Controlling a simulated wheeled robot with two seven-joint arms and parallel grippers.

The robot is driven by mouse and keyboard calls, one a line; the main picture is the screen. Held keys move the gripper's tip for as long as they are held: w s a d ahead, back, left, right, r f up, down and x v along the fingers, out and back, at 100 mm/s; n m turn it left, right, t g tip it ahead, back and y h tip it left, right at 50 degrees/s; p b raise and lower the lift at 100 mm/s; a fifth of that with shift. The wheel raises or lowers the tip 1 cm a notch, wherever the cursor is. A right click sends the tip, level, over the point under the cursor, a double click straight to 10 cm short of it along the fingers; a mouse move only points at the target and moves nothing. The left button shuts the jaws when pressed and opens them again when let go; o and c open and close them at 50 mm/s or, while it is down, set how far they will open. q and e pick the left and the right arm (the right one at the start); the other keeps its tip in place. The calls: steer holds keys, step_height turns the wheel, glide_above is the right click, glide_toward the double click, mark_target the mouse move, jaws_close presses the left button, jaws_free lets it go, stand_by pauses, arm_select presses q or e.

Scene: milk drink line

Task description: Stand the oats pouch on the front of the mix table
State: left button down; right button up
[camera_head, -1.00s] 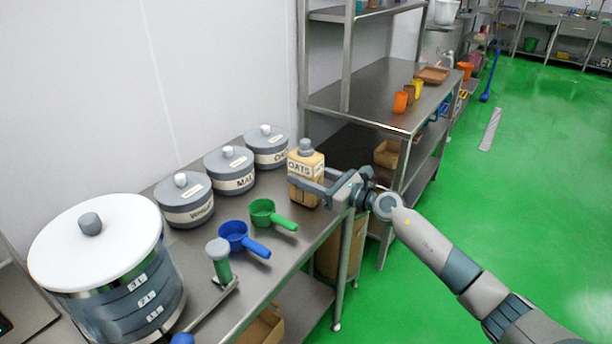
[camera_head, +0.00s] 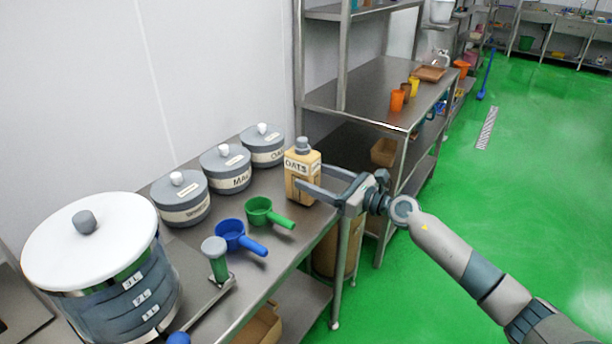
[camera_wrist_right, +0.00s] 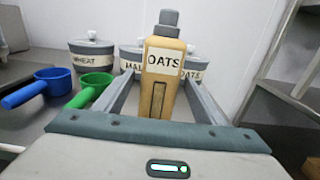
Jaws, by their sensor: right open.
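The oats pouch (camera_head: 302,176), tan with a grey cap and an OATS label, stands upright on the mix table (camera_head: 290,247) near its right end. My right gripper (camera_head: 312,184) is open, with one finger on each side of the pouch's lower part. In the right wrist view the pouch (camera_wrist_right: 161,75) stands between the two spread fingers (camera_wrist_right: 160,98), with a gap visible at each side. The pouch's base is partly hidden by the gripper. My left gripper is not in view.
A green scoop (camera_head: 262,212) and a blue scoop (camera_head: 234,236) lie left of the pouch. Several lidded grey canisters (camera_head: 229,168) line the wall. A large white-lidded vessel (camera_head: 95,250) fills the left end. A steel shelf unit (camera_head: 365,95) stands behind on the right.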

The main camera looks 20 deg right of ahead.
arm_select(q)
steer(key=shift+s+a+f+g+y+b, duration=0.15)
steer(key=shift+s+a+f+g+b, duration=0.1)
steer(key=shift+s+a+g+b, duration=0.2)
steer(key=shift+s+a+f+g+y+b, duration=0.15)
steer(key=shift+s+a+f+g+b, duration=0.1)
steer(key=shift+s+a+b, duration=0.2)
arm_select(e)
steer(key=v, duration=0.7)
steer(key=shift+s+d, duration=0.15)
steer(key=shift+s, duration=0.15)
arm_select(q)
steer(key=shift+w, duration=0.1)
